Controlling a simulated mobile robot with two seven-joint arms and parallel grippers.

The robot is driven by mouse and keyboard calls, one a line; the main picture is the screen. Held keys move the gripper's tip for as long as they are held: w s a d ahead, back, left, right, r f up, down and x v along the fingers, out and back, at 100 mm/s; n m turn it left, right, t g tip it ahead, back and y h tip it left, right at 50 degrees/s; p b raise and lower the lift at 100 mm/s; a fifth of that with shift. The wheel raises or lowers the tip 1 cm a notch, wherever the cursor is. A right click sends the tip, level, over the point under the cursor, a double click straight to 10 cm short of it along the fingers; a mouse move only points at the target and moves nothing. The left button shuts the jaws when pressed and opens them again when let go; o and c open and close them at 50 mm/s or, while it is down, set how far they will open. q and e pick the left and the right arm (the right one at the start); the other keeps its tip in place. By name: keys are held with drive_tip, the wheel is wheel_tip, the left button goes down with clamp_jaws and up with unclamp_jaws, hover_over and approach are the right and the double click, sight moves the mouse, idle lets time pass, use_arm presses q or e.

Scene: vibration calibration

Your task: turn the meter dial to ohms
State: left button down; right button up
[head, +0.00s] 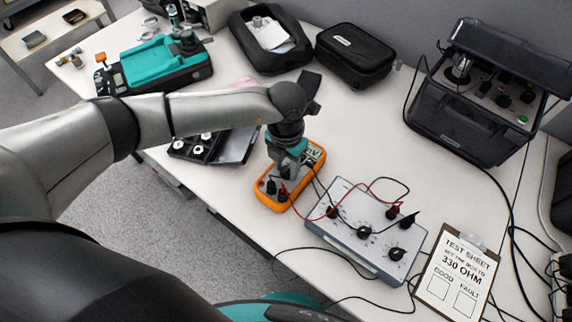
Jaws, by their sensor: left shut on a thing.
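An orange multimeter (269,201) lies on the white table near the middle of the head view, with leads plugged into its lower end. My left gripper (287,171) is over the meter from above, pointing down, and is shut on the meter's dial. The gripper hides the dial, so its setting cannot be read. Part of the meter's screen (314,153) shows at the upper end, too small to read. My right gripper is not in view.
A grey resistance box (345,193) with black knobs stands right of the meter, joined by red and black leads. A test sheet clipboard (456,270) lies at front right. A black parts case (238,146) sits left of the meter. Black cases stand behind.

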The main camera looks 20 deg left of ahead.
sight(286, 170)
use_arm(q)
drive_tip(key=shift+c, duration=2.1)
unclamp_jaws()
drive_tip(key=shift+r, duration=0.1)
wheel_tip(286, 170, up, 15)
drive_tip(key=p, duration=0.2)
